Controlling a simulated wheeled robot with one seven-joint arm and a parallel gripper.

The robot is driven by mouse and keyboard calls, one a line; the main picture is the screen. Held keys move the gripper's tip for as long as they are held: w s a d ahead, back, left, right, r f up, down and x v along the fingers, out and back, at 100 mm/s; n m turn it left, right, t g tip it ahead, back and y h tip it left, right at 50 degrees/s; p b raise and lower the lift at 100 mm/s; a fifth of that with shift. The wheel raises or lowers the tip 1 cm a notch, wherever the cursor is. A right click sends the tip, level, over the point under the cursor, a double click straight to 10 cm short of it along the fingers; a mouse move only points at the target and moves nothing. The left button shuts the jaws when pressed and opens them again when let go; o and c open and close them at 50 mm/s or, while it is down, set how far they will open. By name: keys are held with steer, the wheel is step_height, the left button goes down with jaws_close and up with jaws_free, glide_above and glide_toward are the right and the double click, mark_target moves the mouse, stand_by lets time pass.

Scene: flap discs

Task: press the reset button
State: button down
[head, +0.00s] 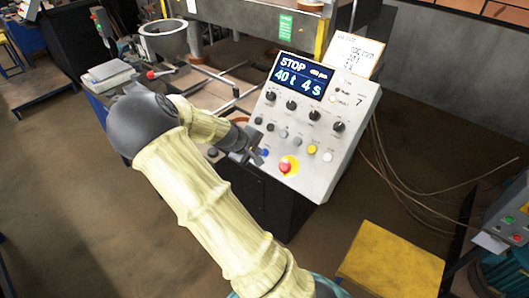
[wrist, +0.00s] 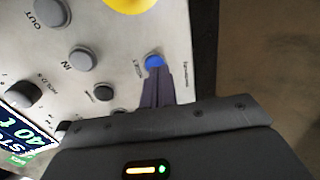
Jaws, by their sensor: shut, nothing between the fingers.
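The control panel (head: 318,135) is a tilted light-grey box with a display reading STOP, 40 t and 4 s. A blue button (head: 265,153) sits at its lower left edge. In the wrist view the blue button (wrist: 154,61) has a small label beside it, too blurred to read surely. My gripper (head: 260,157) is shut and empty at the panel's lower left. In the wrist view its fingertips (wrist: 157,76) overlap the near edge of the blue button. I cannot tell whether they touch it.
A red mushroom button (head: 285,167) on a yellow ring is right of the blue button. Black knobs, grey buttons and a yellow button (head: 312,149) are close by. A yellow box (head: 391,261) stands on the floor at the lower right. Cables lie on the floor right of the panel.

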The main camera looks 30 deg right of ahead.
steer(key=shift+b+x, duration=0.3)
steer(key=shift+x, duration=0.5)
stand_by(0.6)
steer(key=shift+d+r, duration=0.15)
steer(key=a+f+p+v, duration=0.1)
steer(key=p+v, duration=0.4)
steer(key=v, duration=0.2)
steer(key=shift+s+a+r, duration=0.3)
steer(key=shift+a, duration=0.1)
stand_by(0.6)
stand_by(0.4)
steer(key=s+a+m+y+b, duration=0.2)
steer(key=s+a, duration=0.4)
steer(key=s, duration=0.3)
steer(key=s+a+m+y+b, duration=0.2)
steer(key=s+a+y+b, duration=0.3)
steer(key=s, duration=0.4)
steer(key=shift+a+f+b, duration=0.4)
steer(key=shift+a+f, duration=0.05)
steer(key=shift+a, duration=0.45)
